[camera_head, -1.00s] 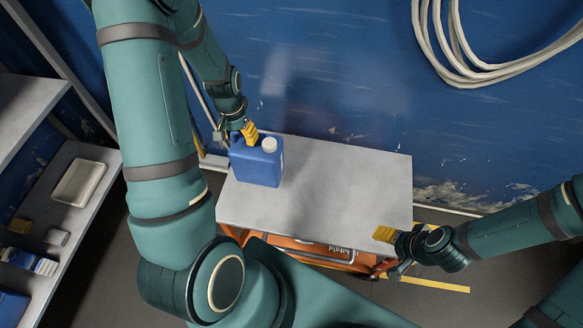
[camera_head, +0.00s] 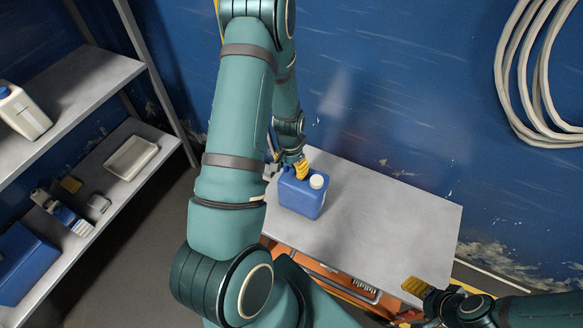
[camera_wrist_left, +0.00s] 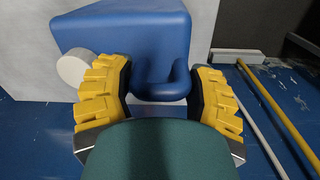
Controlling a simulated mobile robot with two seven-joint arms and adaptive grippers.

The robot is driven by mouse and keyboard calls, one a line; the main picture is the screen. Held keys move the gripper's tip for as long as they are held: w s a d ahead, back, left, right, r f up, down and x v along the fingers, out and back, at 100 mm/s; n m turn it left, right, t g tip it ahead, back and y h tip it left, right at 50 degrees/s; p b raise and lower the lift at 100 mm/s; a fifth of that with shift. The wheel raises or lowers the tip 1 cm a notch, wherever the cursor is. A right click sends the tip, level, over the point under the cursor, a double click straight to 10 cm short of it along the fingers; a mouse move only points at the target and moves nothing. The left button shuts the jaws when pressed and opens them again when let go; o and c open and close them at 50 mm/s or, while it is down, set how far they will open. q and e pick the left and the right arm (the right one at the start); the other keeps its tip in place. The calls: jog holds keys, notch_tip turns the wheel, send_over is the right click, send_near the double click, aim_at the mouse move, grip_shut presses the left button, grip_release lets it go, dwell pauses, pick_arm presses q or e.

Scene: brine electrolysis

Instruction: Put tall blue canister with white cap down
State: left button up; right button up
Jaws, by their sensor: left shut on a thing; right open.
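The tall blue canister (camera_head: 302,196) with its white cap (camera_head: 317,181) is upright at the left end of the grey cart top (camera_head: 385,222). Whether its base touches the surface or hangs just above it I cannot tell. My left gripper (camera_head: 301,169) is shut on the canister's handle. The left wrist view shows the handle (camera_wrist_left: 165,84) of the blue canister between the yellow fingers of my left gripper (camera_wrist_left: 161,90), with the white cap (camera_wrist_left: 74,69) to the left. My right gripper (camera_head: 416,287) is open and empty by the cart's front right corner.
The cart top right of the canister is clear. A blue wall with a hanging pale hose (camera_head: 508,85) stands behind. Shelves at left hold a white canister (camera_head: 22,113), a white tray (camera_head: 131,158) and a blue box (camera_head: 24,262). A yellow pole (camera_wrist_left: 279,115) shows in the wrist view.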

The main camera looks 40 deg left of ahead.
pick_arm(q)
jog(key=shift+f, duration=0.1)
jog(key=o, duration=1.4)
jog(key=shift+c, duration=0.2)
jog(key=shift+r, duration=0.4)
notch_tip(320, 180, up, 12)
jog(key=f+p, duration=0.1)
jog(key=p, duration=0.1)
jog(key=s+d+f+h, duration=0.1)
jog(key=d+f, duration=0.2)
jog(key=d, duration=0.6)
jog(key=s+d+f+t+h, duration=0.1)
jog(key=s+d+f, duration=0.1)
jog(key=d, duration=0.8)
jog(key=s+d+f+h, duration=0.1)
jog(key=d+f, duration=0.3)
jog(key=d, duration=0.6)
jog(key=shift+s+t, duration=0.4)
jog(key=shift+s, duration=0.25)
